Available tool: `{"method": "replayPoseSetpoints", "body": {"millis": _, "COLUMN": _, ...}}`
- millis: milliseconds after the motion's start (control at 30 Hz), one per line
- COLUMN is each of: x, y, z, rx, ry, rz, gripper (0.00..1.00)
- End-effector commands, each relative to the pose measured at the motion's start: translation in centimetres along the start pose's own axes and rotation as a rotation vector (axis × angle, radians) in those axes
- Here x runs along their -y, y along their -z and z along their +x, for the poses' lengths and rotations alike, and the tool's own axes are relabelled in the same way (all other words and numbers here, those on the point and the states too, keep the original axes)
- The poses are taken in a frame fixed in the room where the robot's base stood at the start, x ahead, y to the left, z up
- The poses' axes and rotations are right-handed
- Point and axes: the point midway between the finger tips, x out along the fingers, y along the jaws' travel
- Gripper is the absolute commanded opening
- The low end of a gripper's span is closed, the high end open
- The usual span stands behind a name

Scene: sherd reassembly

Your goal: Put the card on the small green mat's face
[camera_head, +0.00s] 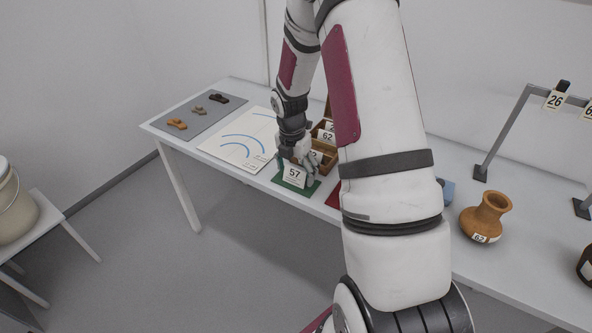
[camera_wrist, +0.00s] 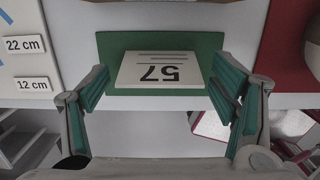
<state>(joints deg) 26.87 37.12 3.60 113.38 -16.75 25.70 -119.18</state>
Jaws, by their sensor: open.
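The white card marked 57 (camera_head: 294,174) is over the small green mat (camera_head: 284,186), within its outline. In the wrist view the card (camera_wrist: 160,71) shows its number upside down, with green mat (camera_wrist: 110,44) visible around it. I cannot tell whether the card lies quite flat or is tilted. My gripper (camera_head: 299,163) is at the mat, above the card. In the wrist view its open fingers (camera_wrist: 160,86) stand left and right of the card, with visible gaps on both sides. Nothing is held between them.
A wooden box with numbered cards (camera_head: 327,135) stands close behind my gripper. A white sheet with blue arcs (camera_head: 240,143) lies to the left, a grey mat with small pieces (camera_head: 205,112) beyond it. A red mat (camera_wrist: 284,60) is to the right. The table's front edge is close.

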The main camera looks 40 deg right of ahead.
Motion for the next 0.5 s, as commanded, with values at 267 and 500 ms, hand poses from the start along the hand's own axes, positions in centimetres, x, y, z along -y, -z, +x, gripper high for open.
{"method": "replayPoseSetpoints", "body": {"millis": 267, "x": 0.0, "y": -0.1, "z": -3.5, "rx": 0.003, "ry": -0.004, "rz": 0.0, "gripper": 0.79}}
{"method": "replayPoseSetpoints", "body": {"millis": 500, "x": 0.0, "y": -0.1, "z": -8.5, "rx": 0.004, "ry": -0.003, "rz": 0.001, "gripper": 0.79}}
